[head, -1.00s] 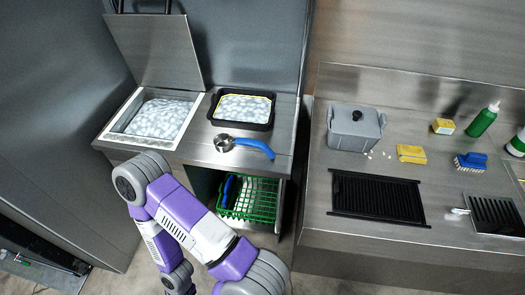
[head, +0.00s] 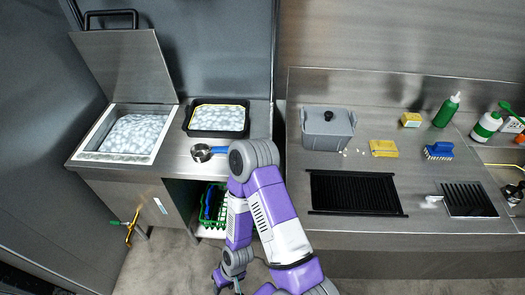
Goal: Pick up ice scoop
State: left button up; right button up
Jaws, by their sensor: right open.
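The ice scoop (head: 201,153) lies on the steel counter in front of the black pan, its metal cup to the left. Its blue handle points right and is partly hidden behind my right arm's elbow. My right gripper (head: 230,286) is low at the bottom edge of the head view, well below the counter top and apart from the scoop. It is small and partly cut off, but open, with nothing seen in it. My left gripper is not in view.
An ice bin (head: 131,134) with its lid raised is left of the scoop. A black pan of ice (head: 217,119) stands behind it. A green rack (head: 213,208) sits on the shelf below. A grey lidded box (head: 328,130) and black griddle (head: 354,193) are on the right counter.

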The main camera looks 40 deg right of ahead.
aim_at(200, 153)
jog(key=z, duration=0.5)
jog(key=i, duration=1)
